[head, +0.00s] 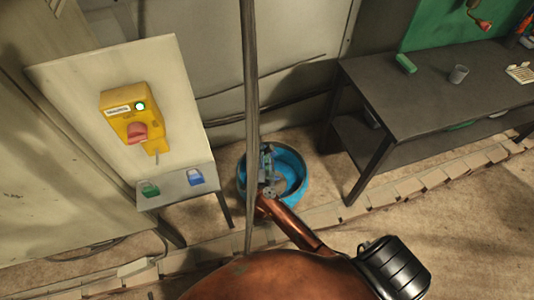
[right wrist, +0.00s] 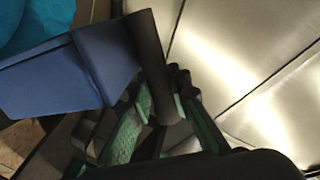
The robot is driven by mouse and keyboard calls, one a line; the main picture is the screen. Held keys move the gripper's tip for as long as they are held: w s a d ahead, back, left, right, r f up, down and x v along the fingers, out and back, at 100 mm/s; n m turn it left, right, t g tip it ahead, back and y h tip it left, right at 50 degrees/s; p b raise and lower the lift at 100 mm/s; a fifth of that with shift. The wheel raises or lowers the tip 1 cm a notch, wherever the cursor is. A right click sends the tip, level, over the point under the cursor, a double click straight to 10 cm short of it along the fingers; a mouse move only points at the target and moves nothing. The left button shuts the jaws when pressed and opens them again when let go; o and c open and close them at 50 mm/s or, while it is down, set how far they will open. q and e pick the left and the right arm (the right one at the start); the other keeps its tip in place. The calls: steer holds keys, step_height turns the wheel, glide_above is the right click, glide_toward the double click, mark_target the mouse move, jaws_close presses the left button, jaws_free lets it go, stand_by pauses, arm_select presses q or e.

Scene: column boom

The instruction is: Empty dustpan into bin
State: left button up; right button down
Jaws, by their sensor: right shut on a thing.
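The blue round bin (head: 300,193) stands on the floor in the middle of the head view, behind a thin grey pole. My right gripper (head: 267,172) is over the bin, at the end of the copper arm. In the right wrist view the right gripper (right wrist: 161,108) has its green-padded fingers shut on a dark, handle-like part of the blue dustpan (right wrist: 55,82). The pan extends to the left of the fingers. A teal patch of the bin (right wrist: 45,18) shows at the top left. The pan's inside and any contents are hidden. My left gripper is out of view.
The thin grey pole (head: 251,90) stands close to my right arm. A dark workbench (head: 420,85) is at the right. A panel with a yellow box (head: 135,118) and a small shelf (head: 172,191) is at the left. Low bricks (head: 370,207) line the floor.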

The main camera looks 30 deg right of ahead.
steer(key=shift+w+a+r+p, duration=0.2)
steer(key=shift+r+p, duration=0.15)
steer(key=shift+r, duration=0.3)
steer(key=shift+w+a+r+p, duration=0.1)
steer(key=shift+a+r+p, duration=0.1)
steer(key=shift+r+p, duration=0.3)
steer(key=shift+w+a+n+h+p, duration=0.15)
steer(key=shift+w+a+n+p, duration=0.1)
steer(key=shift+a+n, duration=0.25)
steer(key=shift+w+a+n+h+p, duration=0.15)
steer(key=shift+a+n+p, duration=0.05)
steer(key=shift+a+n, duration=0.25)
steer(key=a, duration=0.1)
steer(key=w+a+n, duration=0.1)
steer(key=a+f+n+p, duration=0.1)
steer(key=shift+w, duration=0.3)
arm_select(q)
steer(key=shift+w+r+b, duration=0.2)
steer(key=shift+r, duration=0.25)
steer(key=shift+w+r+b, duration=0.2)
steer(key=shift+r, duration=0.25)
arm_select(e)
steer(key=a+f+n, duration=0.1)
steer(key=w+a+f+n, duration=0.1)
steer(key=n, duration=0.1)
steer(key=w+a+f+n+h, duration=0.1)
steer(key=f+n, duration=0.1)
steer(key=shift+a+t, duration=0.3)
steer(key=shift+a, duration=0.1)
